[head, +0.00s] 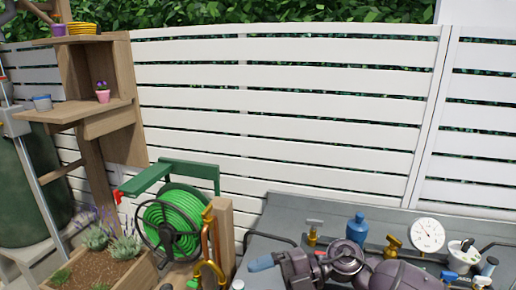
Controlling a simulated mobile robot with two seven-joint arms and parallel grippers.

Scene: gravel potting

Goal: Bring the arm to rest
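A dark purple-grey jointed arm (388,277), which looks like mine, lies low over the grey bench at the bottom edge, right of centre. Its left end (297,266) is beside a blue-tipped piece (264,262); I cannot tell whether this is held or only lies there. The fingertips do not show clearly, so open or shut cannot be read. My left gripper is not in view.
The grey bench (290,212) carries a blue bottle (357,228), brass fittings, a round white gauge (427,235) and spray bottles close to the arm. Left stand a green hose reel (172,222), planter (98,270) and wooden shelf (95,108). A white fence is behind.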

